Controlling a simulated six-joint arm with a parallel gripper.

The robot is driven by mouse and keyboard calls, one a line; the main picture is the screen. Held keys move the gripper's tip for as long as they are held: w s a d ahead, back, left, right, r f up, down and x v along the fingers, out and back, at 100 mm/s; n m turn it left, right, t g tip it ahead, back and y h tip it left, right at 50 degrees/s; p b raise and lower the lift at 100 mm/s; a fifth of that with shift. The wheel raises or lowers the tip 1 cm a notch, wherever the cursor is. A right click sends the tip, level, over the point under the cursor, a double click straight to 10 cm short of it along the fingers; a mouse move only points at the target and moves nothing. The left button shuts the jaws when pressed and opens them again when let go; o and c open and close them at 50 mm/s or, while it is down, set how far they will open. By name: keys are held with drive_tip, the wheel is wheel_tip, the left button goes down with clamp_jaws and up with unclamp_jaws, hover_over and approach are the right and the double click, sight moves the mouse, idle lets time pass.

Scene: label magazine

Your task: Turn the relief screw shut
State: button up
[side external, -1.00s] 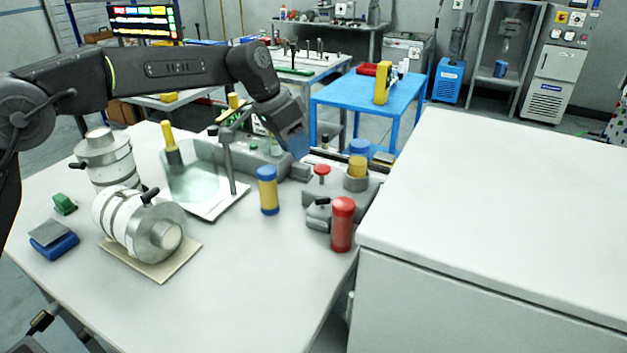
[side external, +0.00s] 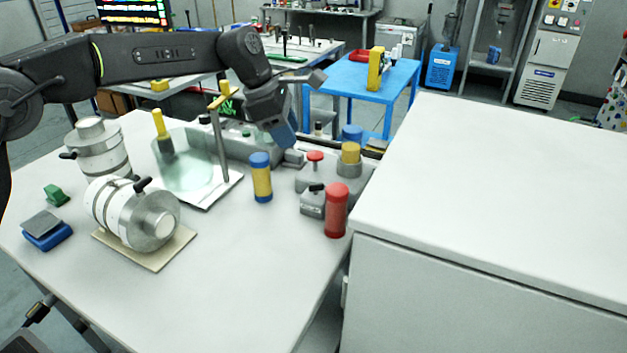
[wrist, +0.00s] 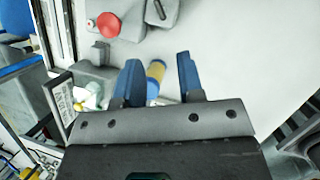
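My gripper (side external: 284,136) hangs pointing down over the back of the table. In the wrist view its two blue fingers (wrist: 159,77) are apart, with nothing held. The yellow cylinder with blue ends (side external: 261,177) shows between and beyond the fingers in the wrist view (wrist: 155,72); it stands apart, nearer the front. Grey fittings stand to the right of my gripper, with a red mushroom knob (side external: 315,156), also in the wrist view (wrist: 108,24), and a small block with a black handle (side external: 313,201). I cannot tell which part is the relief screw.
A post (side external: 220,145) rises left of my gripper. Two metal-ended drums (side external: 149,217) lie or stand at the left. A large white cabinet (side external: 480,190) borders the right.

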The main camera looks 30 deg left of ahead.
sight(315, 184)
drive_tip(key=w+d+f+n, duration=0.1)
drive_tip(key=f, duration=0.3)
drive_tip(key=w+d+f+n, duration=0.1)
drive_tip(key=d+f, duration=0.1)
drive_tip(key=f, duration=0.2)
drive_tip(key=w+d+f+n, duration=0.1)
drive_tip(key=f, duration=0.3)
drive_tip(key=shift+w+d+f, duration=0.1)
drive_tip(key=shift+d+f, duration=0.05)
drive_tip(key=shift+f, duration=0.25)
clamp_jaws()
